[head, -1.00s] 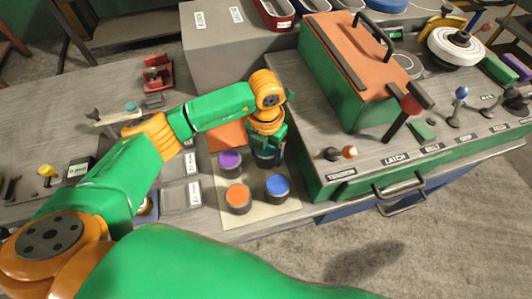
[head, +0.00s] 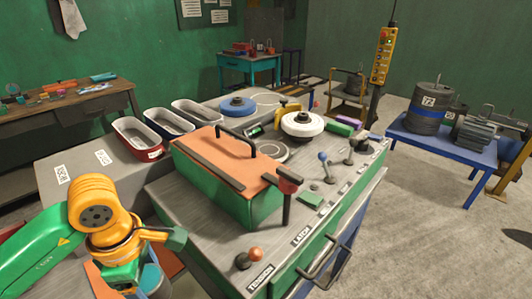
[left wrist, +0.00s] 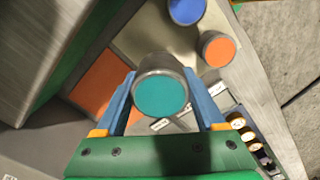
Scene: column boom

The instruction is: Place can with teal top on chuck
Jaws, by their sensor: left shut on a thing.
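The can with the teal top (left wrist: 162,92) is between the two blue fingers of my left gripper (left wrist: 160,76) in the left wrist view. The gripper is shut on it, with the teal top facing the camera. In the head view my left gripper (head: 152,272) is at the lower left, beside the green machine, and mostly hides the can. My right gripper is not in view.
A can with an orange top (left wrist: 217,50) and one with a blue top (left wrist: 186,10) stand on a beige mat (left wrist: 135,38). A green box with an orange lid (head: 225,160) and a black handle stands on the machine. Several levers and knobs line its front edge. Oval bins (head: 137,138) stand behind.

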